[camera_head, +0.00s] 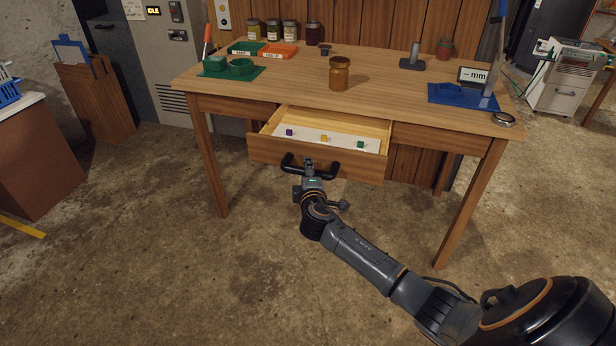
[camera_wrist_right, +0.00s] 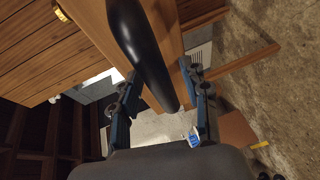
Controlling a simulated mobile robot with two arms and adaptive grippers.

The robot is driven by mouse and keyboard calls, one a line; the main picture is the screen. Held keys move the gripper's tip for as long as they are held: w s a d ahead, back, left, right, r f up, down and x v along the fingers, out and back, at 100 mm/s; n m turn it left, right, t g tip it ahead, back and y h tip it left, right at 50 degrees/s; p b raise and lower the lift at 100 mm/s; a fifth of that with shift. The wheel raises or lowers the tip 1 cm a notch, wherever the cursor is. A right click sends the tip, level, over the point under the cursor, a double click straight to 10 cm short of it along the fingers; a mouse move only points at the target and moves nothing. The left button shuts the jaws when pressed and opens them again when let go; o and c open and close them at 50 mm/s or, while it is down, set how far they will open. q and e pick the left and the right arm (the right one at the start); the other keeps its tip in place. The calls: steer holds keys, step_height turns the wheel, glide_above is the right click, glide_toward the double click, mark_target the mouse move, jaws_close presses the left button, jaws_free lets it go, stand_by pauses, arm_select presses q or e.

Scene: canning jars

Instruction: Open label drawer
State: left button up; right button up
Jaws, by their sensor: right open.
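The label drawer (camera_head: 272,150) stands pulled out from the front of the wooden table in the head view. Inside it a white strip holds a purple piece (camera_head: 289,132), a yellow piece (camera_head: 323,138) and a green piece (camera_head: 360,144). A dark bar handle (camera_head: 328,171) is on its front, and shows large in the right wrist view (camera_wrist_right: 140,45). My left gripper is not in view.
The tabletop (camera_head: 300,85) bears an amber jar (camera_head: 339,74), a green fixture (camera_head: 240,67), an orange tray (camera_head: 277,52) and a blue stand with a display (camera_head: 473,77). Several filled jars stand at the back. The floor before the table is clear apart from my arm.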

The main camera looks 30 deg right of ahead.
steer(key=v, duration=1.2)
